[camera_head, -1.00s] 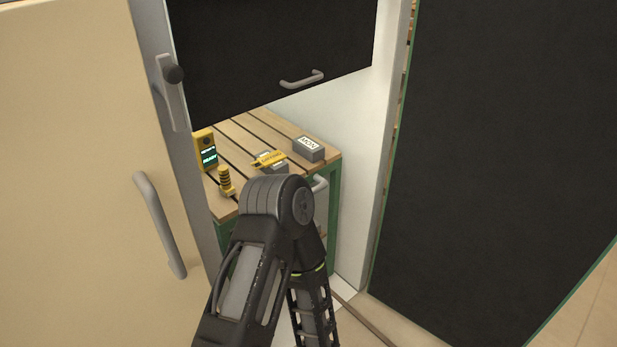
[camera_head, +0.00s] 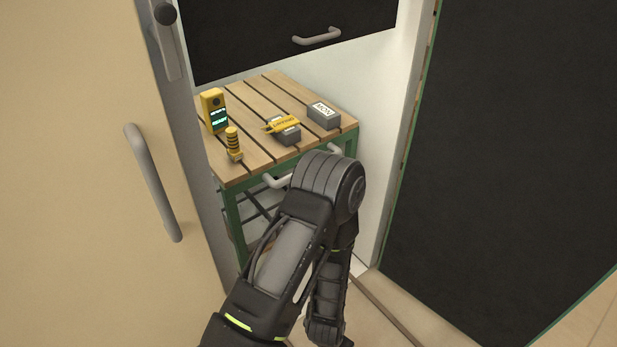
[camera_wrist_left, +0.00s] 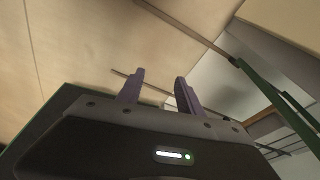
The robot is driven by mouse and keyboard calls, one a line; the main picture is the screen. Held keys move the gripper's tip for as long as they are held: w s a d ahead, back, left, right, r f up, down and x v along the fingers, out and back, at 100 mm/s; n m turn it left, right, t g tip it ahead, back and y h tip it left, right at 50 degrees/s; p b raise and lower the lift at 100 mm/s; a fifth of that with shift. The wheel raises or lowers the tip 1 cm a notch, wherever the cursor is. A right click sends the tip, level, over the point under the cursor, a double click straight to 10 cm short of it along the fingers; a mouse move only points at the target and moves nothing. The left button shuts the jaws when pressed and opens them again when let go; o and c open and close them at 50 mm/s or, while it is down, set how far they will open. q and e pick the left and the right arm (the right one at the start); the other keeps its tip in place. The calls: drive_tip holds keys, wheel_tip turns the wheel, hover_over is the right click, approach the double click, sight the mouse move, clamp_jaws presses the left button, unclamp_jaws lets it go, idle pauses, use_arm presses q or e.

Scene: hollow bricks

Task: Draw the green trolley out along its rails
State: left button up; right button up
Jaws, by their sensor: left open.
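The green trolley (camera_head: 232,213) has a green frame and a slatted wooden top. It stands inside the white bay in the head view, with a grey bar handle (camera_head: 274,181) on its front, partly hidden by my left arm. Part of a green frame, probably the trolley, shows at the right of the left wrist view (camera_wrist_left: 276,97). My left gripper (camera_wrist_left: 160,76) is open, with nothing seen between its fingers, above the pale floor. In the head view my left arm folds down in front of the trolley and its gripper cannot be made out. My right gripper is not in view.
A cream door (camera_head: 80,190) is left, a dark panel (camera_head: 500,160) right. A rail strip (camera_head: 390,312) runs along the floor.

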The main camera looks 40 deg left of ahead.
use_arm(q)
drive_tip(key=w+a+f+m+t+y+b, duration=0.1)
drive_tip(key=w+a+m+t+y+b, duration=0.4)
drive_tip(key=w+a, duration=0.85)
drive_tip(key=w+a+r+m+t+y+b, duration=0.25)
drive_tip(key=w+a+r+y+b, duration=0.3)
drive_tip(key=w+a+r, duration=0.4)
wheel_tip(320, 180, up, 15)
drive_tip(key=w+t+y, duration=0.2)
drive_tip(key=t+y, duration=0.1)
drive_tip(key=y, duration=0.1)
drive_tip(key=shift+w+a+m+b, duration=0.3)
drive_tip(key=shift+a+m, duration=0.05)
drive_tip(key=shift+m, duration=0.1)
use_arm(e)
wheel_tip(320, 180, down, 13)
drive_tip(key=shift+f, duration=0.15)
use_arm(q)
drive_tip(key=shift+y, duration=0.25)
